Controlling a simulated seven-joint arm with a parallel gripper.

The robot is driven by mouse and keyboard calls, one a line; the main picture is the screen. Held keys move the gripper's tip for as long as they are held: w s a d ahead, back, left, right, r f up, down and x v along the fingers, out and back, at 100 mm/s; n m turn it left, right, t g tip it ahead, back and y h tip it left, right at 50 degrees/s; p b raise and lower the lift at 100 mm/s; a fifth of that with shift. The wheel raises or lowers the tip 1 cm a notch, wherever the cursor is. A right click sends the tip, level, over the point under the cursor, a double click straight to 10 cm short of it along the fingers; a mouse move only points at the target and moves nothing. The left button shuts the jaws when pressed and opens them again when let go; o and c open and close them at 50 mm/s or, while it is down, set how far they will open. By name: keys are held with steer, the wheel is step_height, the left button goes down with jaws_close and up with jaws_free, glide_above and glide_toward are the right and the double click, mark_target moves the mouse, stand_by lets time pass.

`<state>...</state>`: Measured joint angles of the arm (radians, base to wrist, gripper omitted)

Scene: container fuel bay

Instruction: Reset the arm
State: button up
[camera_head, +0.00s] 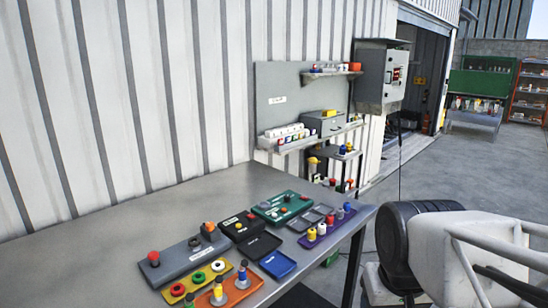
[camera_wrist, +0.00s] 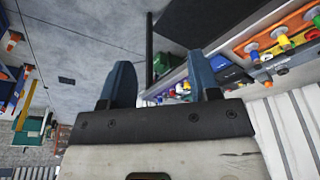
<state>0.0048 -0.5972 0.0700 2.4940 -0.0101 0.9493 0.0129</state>
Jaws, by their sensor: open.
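My gripper (camera_wrist: 161,80) shows in the wrist view as two blue fingers set wide apart on a dark bar. The fingers are open, and nothing is held between them. In the head view, white and black parts of my arm fill the lower right, beside the right end of the grey workbench (camera_head: 105,225). I cannot make out the fingers there. The wrist view is tilted, with the bench's trays and coloured knobs at upper right, beyond the fingers.
Trays with coloured knobs, including a green tray (camera_head: 283,206) and a purple tray (camera_head: 325,231), lie on the bench. Open floor lies right, before a green rack (camera_head: 481,85).

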steer(key=shift+s+f, duration=0.35)
steer(key=shift+s, duration=0.2)
steer(key=shift+s+f, duration=0.3)
steer(key=shift+s, duration=0.2)
